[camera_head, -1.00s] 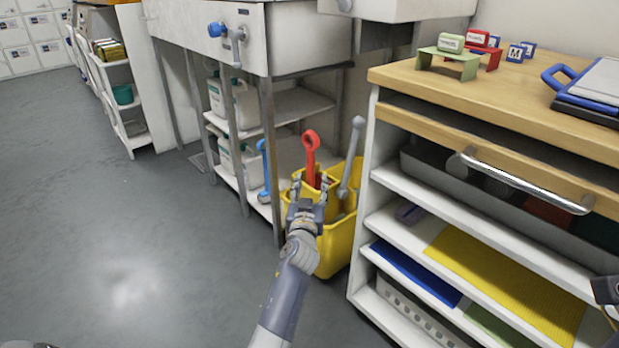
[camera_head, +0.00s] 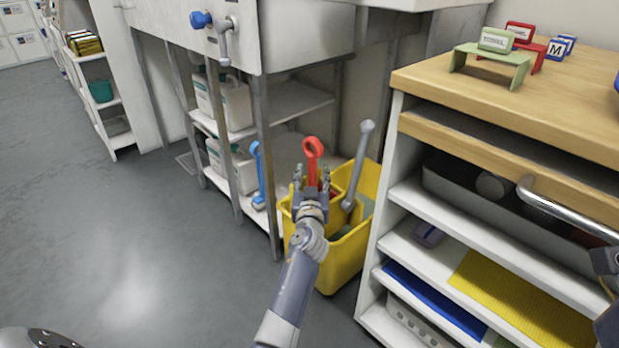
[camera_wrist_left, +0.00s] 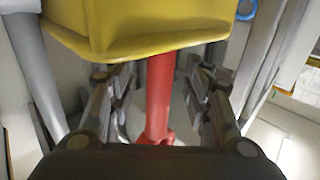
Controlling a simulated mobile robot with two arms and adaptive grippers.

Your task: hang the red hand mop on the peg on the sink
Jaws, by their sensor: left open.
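The red hand mop (camera_head: 313,148) stands in the yellow bucket (camera_head: 345,262), its looped handle end up; its lower part is hidden. My left gripper (camera_head: 311,178) is open at the bucket's near side, in front of the handle. In the left wrist view the red handle (camera_wrist_left: 159,95) runs between the spread fingers (camera_wrist_left: 158,100), and neither finger clearly touches it. The sink (camera_head: 285,35) stands behind, with a blue-ended grey fitting (camera_head: 202,19) on its front; I cannot tell whether this is the peg. At the right edge only a dark part of my right arm shows.
A grey-handled tool (camera_head: 357,165) stands in the bucket right of the mop. A blue tool (camera_head: 258,175) is by the sink's rack, left of the bucket. A wood-topped shelf unit (camera_head: 440,90) stands close on the right. The floor (camera_head: 140,240) at left is clear.

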